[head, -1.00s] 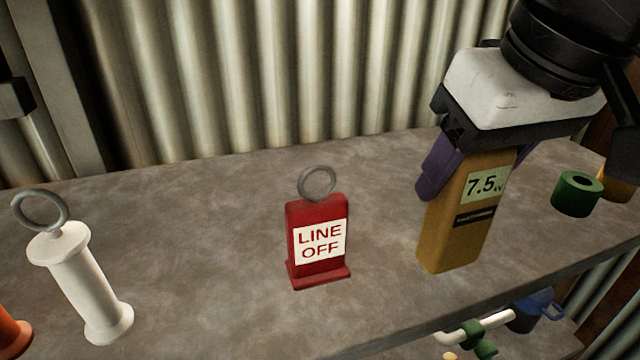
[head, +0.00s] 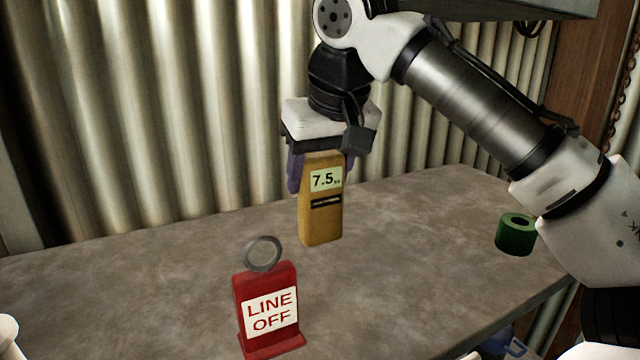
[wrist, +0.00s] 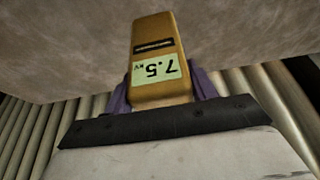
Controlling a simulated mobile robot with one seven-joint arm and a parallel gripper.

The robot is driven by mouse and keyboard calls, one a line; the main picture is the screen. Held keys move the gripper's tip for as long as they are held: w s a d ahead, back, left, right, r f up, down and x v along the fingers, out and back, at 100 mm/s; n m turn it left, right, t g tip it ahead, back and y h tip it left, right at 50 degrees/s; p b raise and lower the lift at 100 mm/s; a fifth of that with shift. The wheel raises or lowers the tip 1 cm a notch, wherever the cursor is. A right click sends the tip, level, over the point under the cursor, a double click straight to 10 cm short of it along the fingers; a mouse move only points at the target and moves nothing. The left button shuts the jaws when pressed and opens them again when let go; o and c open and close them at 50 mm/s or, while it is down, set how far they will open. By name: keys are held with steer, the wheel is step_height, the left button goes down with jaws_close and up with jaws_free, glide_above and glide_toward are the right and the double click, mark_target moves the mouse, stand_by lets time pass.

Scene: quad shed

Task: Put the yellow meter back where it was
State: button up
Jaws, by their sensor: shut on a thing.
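The yellow meter (head: 321,225) is a tall upright block with a "7.5" display and a dark label below it. My gripper (head: 321,172) is shut on its upper part from above, with purple fingers on either side. The meter stands over the bench behind the red sign; I cannot tell whether its base touches the top. In the wrist view the meter (wrist: 155,50) points away from the gripper (wrist: 160,92), between the fingers, with the bench surface beyond it.
A red "LINE OFF" sign (head: 267,315) with a grey ring stands in front, left of the meter. A green cylinder (head: 515,234) stands on the bench at right. The grey bench (head: 120,290) is clear to the left and back, up to the corrugated wall (head: 150,120).

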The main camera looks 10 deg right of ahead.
mark_target(320, 191)
steer(key=shift+f, duration=1.25)
steer(key=shift+s+f, duration=0.1)
steer(key=shift+f, duration=0.15)
steer(key=o, duration=1.2)
